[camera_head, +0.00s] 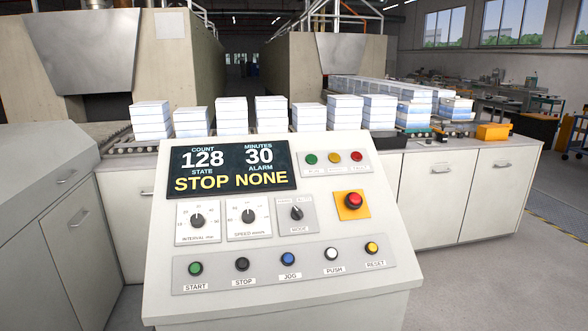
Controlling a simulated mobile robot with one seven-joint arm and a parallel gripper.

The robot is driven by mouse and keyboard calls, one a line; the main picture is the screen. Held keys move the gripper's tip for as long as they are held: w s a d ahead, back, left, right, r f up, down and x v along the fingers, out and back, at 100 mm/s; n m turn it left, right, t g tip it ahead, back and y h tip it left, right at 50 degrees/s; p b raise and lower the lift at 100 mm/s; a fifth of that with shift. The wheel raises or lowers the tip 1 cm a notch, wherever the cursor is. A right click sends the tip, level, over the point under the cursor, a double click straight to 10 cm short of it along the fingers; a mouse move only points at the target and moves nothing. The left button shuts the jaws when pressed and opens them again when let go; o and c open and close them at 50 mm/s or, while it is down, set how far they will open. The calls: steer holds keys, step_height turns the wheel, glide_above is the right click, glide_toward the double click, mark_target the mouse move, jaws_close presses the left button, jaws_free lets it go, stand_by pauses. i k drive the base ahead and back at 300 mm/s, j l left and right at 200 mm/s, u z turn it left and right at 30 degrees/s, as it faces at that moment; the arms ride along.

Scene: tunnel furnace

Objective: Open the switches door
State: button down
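Several pale cabinet doors with bar handles are in view, all looking shut. I cannot tell which one is the switches door. At the left is a cabinet door (75,255) with a slanted handle. Under the right part of the long counter are a wide door (432,205) and a door beside it at the right end (496,200), each with a handle near its top. Another door (120,215) behind the console is partly hidden. My gripper is not in view.
A sloped control console (160,290) with a display (232,168), knobs, buttons and a red emergency stop (354,201) fills the near middle. Stacks of white-blue blocks (231,117) stand on the counter behind it. An orange box (494,132) sits at right. The right floor (500,290) is clear.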

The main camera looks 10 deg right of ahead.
mark_target(502, 175)
steer(key=z, duration=1.55)
steer(key=i+z, duration=0.35)
steer(key=i, duration=0.3)
steer(key=i+j+z, duration=0.15)
steer(key=i+z, duration=0.25)
steer(key=i, duration=0.25)
steer(key=i+l+z, duration=0.2)
steer(key=i, duration=0.95)
steer(key=i+j+u, duration=0.15)
steer(key=i+u, duration=0.8)
steer(key=i+j+u, duration=0.1)
steer(key=i+u, duration=0.85)
steer(key=i+j+z, duration=0.2)
steer(key=i, duration=0.3)
steer(key=i+j+z, duration=0.15)
steer(key=i, duration=0.3)
